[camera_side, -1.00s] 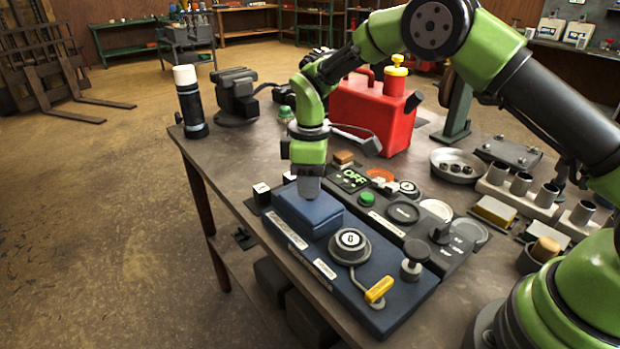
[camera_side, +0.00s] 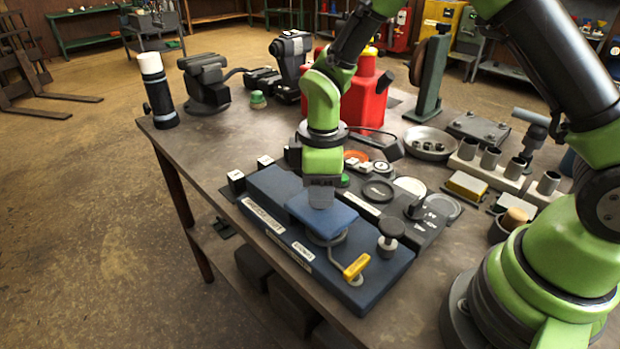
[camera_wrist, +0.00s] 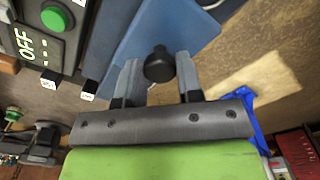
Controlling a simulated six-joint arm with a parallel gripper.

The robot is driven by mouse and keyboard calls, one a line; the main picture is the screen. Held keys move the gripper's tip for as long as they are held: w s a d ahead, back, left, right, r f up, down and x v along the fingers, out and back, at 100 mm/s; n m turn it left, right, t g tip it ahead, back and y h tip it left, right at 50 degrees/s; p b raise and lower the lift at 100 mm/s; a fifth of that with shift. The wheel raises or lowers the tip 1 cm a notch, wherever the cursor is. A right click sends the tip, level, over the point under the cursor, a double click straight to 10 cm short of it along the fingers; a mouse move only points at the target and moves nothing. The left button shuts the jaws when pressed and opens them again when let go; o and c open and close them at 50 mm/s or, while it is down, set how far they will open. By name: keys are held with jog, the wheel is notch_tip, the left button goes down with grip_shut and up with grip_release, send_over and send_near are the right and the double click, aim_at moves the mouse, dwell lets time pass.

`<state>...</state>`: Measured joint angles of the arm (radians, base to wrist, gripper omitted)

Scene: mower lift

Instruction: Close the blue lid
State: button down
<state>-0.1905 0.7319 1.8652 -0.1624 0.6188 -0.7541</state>
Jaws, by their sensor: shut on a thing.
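The blue lid (camera_side: 335,222) is a flat plate over the round dial (camera_side: 327,241) on the blue base (camera_side: 375,262). The lid hides the dial's face, and only part of its rim shows below. I cannot tell whether the lid touches the dial. My gripper (camera_side: 320,197) points down onto the lid from above. In the wrist view, the lid (camera_wrist: 150,35) carries a round black knob (camera_wrist: 159,65), and my two fingers are shut on it from both sides.
A yellow-handled lever (camera_side: 357,266) and a black knob post (camera_side: 390,236) stand close right of the lid. Behind are a dark control panel (camera_side: 432,232) and a red canister (camera_side: 367,105).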

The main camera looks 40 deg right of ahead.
jog(key=shift+s, duration=0.3)
jog(key=c, duration=0.8)
grip_release()
jog(key=shift+w, duration=0.1)
jog(key=shift+r, duration=0.3)
notch_tip(320, 180, up, 8)
jog(key=shift+r, duration=0.65)
